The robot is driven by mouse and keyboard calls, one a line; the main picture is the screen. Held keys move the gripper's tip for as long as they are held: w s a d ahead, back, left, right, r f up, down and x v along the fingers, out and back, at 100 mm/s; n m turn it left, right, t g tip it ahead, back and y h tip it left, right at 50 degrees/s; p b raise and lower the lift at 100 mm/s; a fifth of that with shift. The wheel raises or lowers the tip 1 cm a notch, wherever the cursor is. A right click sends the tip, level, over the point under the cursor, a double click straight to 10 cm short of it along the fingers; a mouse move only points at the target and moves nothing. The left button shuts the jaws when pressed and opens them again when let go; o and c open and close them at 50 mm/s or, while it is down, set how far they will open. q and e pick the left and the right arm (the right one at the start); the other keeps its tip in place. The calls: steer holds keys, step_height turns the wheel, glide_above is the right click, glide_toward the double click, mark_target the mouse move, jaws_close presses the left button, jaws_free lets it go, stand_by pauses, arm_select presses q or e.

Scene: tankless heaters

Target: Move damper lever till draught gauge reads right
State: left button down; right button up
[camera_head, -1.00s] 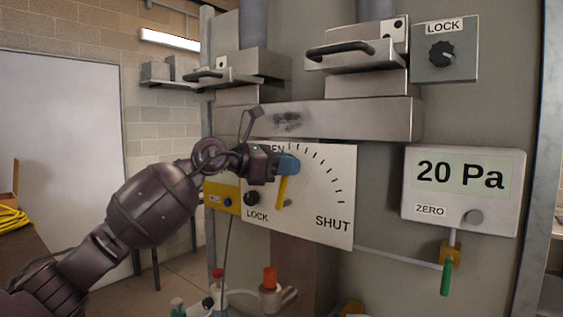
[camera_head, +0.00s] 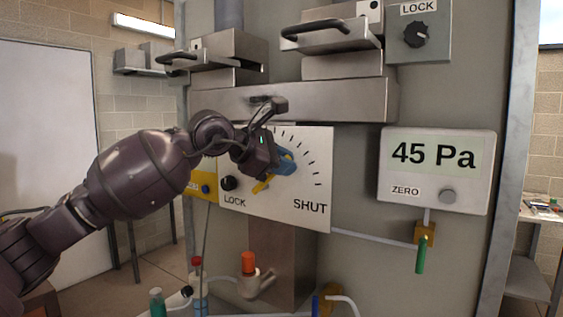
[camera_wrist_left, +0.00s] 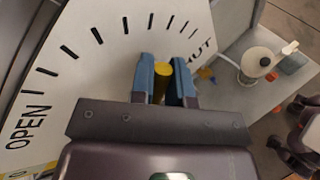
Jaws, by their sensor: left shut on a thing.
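The damper lever (camera_head: 261,186) is yellow and sits on a white scale plate (camera_head: 315,185) marked from OPEN to SHUT. It slants up to the right into my left gripper (camera_head: 286,161), whose blue fingers are shut on its upper end. In the left wrist view the yellow lever end (camera_wrist_left: 162,69) shows between the two blue fingers (camera_wrist_left: 162,80). The draught gauge (camera_head: 436,168) at the right reads 45 Pa. My gripper hides the OPEN word in the head view.
A black LOCK knob (camera_head: 229,183) is left of the lever. Above the plate are a metal duct (camera_head: 330,100) and two slides with black handles (camera_head: 332,25). An orange-capped fitting (camera_head: 249,263) and bottles stand below. A green-ended tube (camera_head: 422,254) hangs under the gauge.

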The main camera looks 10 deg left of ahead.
steer(key=shift+s+f, duration=0.1)
arm_select(q)
steer(key=c, duration=1.1)
jaws_free()
arm_select(e)
steer(key=shift+s+f, duration=0.1)
steer(key=shift+s, duration=0.1)
steer(key=shift+w, duration=0.15)
arm_select(q)
steer(key=shift+s+a, duration=0.1)
steer(key=b+v, duration=0.1)
steer(key=v, duration=0.9)
steer(key=shift+s+r, duration=0.2)
arm_select(e)
steer(key=shift+s+f, duration=0.45)
steer(key=shift+f, duration=0.4)
arm_select(q)
steer(key=shift+a, duration=0.1)
arm_select(e)
steer(key=shift+w+r, duration=0.15)
steer(key=shift+w, duration=0.2)
